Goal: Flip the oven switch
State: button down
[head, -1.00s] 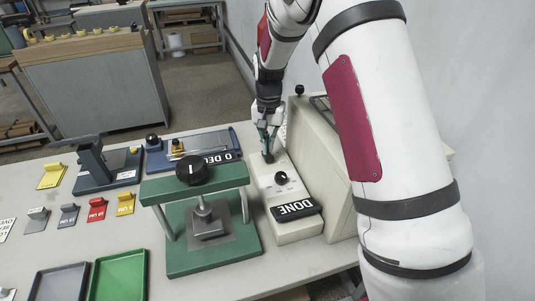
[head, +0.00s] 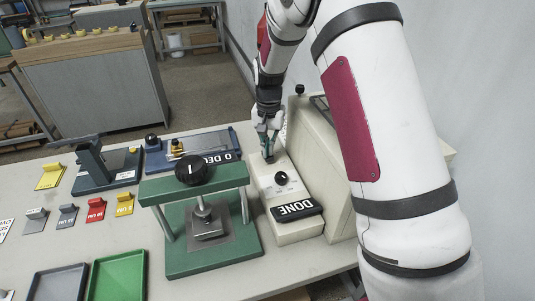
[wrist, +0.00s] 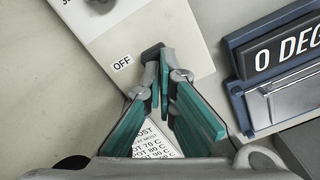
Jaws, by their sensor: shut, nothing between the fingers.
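The oven is a beige box (head: 322,150) at the right of the table, partly hidden behind my arm. A cream control unit (head: 264,178) with a black knob (head: 281,178) and a DONE display (head: 297,209) stands beside it. The small black switch (head: 268,158) is at the unit's far end; in the wrist view the switch (wrist: 152,51) is next to an OFF label (wrist: 122,63). My gripper (head: 267,147) points down right at the switch. In the wrist view its teal-padded fingers (wrist: 165,76) converge at the tips, empty, just beside the switch. I cannot tell whether they touch it.
A green press (head: 205,258) stands left of the control unit. A blue device with a 0 DEG display (head: 221,157) is close to my gripper's left. A printed temperature sheet (wrist: 155,147) lies beneath the fingers. Trays and colored tags are farther left.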

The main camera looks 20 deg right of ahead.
jog(key=shift+f, duration=0.5)
dwell(0.3)
jog(key=shift+r+p, duration=0.6)
jog(key=shift+r, duration=2.95)
jog(key=shift+s+r, duration=0.15)
jog(key=shift+r, duration=0.2)
jog(key=s+r+n+t, duration=0.4)
jog(key=s+r, duration=1.5)
jog(key=s, duration=0.4)
jog(key=s+n+t, duration=0.1)
jog(key=s+n, duration=0.1)
jog(key=s, duration=0.8)
jog(key=shift+s+f, duration=0.2)
jog(key=shift+s, duration=0.15)
